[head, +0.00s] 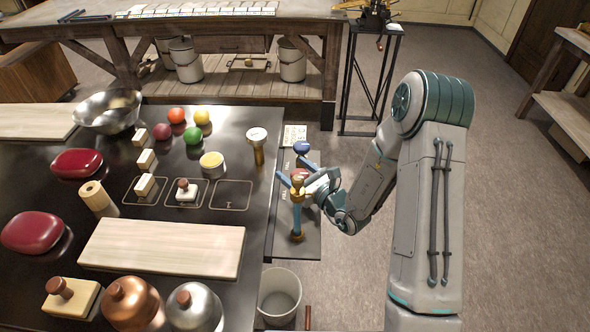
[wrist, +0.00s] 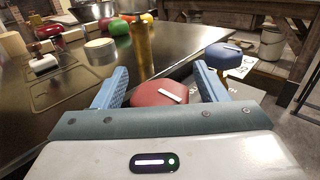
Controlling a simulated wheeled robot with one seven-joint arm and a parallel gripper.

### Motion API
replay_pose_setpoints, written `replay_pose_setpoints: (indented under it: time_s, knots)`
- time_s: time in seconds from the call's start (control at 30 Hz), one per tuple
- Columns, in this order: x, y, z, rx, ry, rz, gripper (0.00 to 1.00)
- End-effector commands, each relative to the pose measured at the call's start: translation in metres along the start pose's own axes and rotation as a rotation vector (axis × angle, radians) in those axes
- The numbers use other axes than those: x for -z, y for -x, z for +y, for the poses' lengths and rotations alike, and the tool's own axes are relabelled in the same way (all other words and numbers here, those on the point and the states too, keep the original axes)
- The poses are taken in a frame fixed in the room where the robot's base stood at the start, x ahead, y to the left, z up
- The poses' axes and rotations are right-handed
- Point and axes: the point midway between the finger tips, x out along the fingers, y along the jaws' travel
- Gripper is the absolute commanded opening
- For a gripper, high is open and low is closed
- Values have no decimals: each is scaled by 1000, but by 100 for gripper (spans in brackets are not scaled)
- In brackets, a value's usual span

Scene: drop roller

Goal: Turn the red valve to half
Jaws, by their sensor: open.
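The red valve (wrist: 155,94) is a rounded red knob with a white pointer line on top, seen in the wrist view between my fingers. The line slants from upper left to lower right. In the head view only a bit of the red valve (head: 299,173) shows; my gripper hides the rest. My gripper (head: 291,168) is open, its two blue fingers on either side of the red valve. In the wrist view the gripper (wrist: 161,76) has no clear contact with the knob; I cannot tell whether a finger touches it.
A blue valve (head: 302,147) sits just behind the red one, also in the wrist view (wrist: 223,54). A brass post with a pale cap (head: 257,146) rises at the black counter's right edge. A bin (head: 280,296) stands below.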

Motion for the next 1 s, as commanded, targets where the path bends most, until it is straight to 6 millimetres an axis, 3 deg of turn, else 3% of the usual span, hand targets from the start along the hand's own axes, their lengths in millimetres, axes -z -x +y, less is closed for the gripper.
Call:
replay_pose_setpoints:
  time_s: [0.17,0.33,0.37,0.67,1.0]
  knots:
    - [0,0,0,0,0,0,66]
    - [0,0,0,-1,0,0,24]
    - [0,0,0,-1,0,0,21]
    - [1,0,0,-24,1,0,22]
    - [2,1,2,-217,5,-1,22]
